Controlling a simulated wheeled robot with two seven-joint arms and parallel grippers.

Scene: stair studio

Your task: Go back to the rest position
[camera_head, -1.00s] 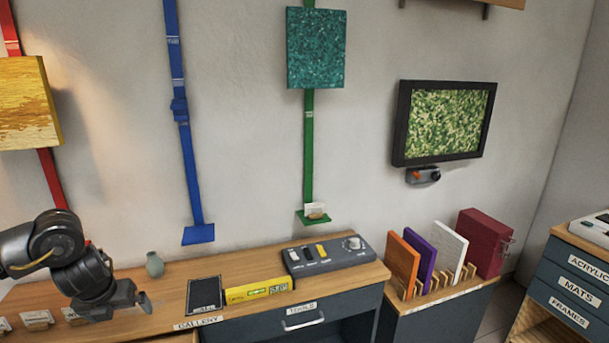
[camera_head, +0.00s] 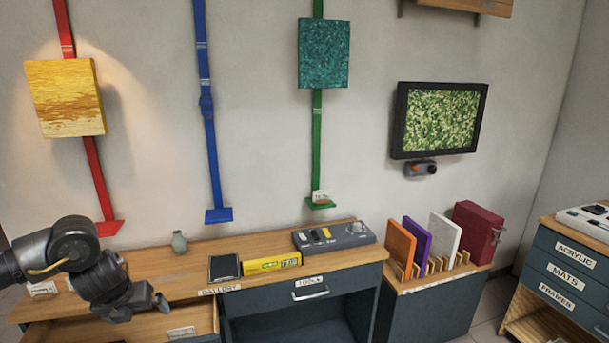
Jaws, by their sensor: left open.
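My left gripper (camera_head: 146,302) comes in from the left at the lower left of the head view. It is open, and nothing shows between its fingers. It hangs above the front left part of the wooden bench top (camera_head: 150,262), over an open drawer (camera_head: 205,318). My right gripper is not in the picture.
A rack (camera_head: 440,266) holds coloured panels at the right. Pictures hang on the wall, including a yellow one (camera_head: 66,97).

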